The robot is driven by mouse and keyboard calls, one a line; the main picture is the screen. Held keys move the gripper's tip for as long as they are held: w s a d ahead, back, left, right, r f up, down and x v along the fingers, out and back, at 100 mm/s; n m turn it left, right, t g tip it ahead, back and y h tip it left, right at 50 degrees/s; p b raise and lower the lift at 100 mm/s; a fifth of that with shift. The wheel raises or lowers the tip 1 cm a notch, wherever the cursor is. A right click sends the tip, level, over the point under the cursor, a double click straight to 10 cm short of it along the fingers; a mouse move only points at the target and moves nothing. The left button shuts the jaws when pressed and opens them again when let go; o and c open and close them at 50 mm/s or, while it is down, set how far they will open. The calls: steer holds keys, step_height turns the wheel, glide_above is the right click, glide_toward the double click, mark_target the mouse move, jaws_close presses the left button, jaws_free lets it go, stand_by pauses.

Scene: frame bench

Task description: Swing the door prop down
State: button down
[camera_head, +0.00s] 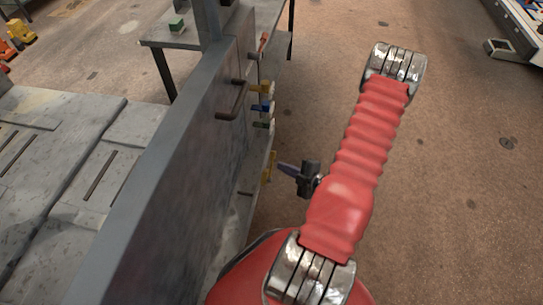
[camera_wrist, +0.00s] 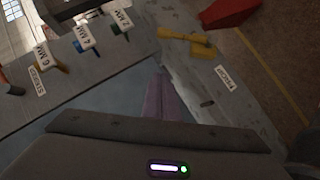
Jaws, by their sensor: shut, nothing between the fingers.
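A yellow lever-like piece (camera_head: 268,167) sits low on the side of the grey bench frame; it looks like the door prop, but I cannot be sure. In the wrist view a yellow bar (camera_wrist: 185,38) lies across a grey panel, above and beyond my fingers, with a small printed label to its lower right. My gripper (camera_head: 284,169) is shut and empty, its purple fingers pointing left toward the yellow piece. In the wrist view the closed fingers (camera_wrist: 160,88) point up the picture, and a gap shows between them and the yellow bar.
Coloured keys with white size tags (camera_wrist: 85,37) hang on the panel at upper left in the wrist view. A red object (camera_wrist: 222,14) is beyond the yellow bar. The floor right of my arm is open.

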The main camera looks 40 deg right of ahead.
mark_target(273, 158)
steer(key=shift+f, duration=0.1)
stand_by(0.3)
steer(key=shift+w+d+f, duration=0.45)
steer(key=shift+w+f, duration=0.6)
steer(key=shift+w, duration=0.5)
steer(key=shift+w+d+f, duration=0.5)
steer(key=shift+w+f, duration=0.6)
steer(key=shift+w, duration=0.45)
steer(key=shift+w+d+f, duration=0.45)
steer(key=shift+w+f, duration=0.6)
steer(key=shift+w, duration=0.5)
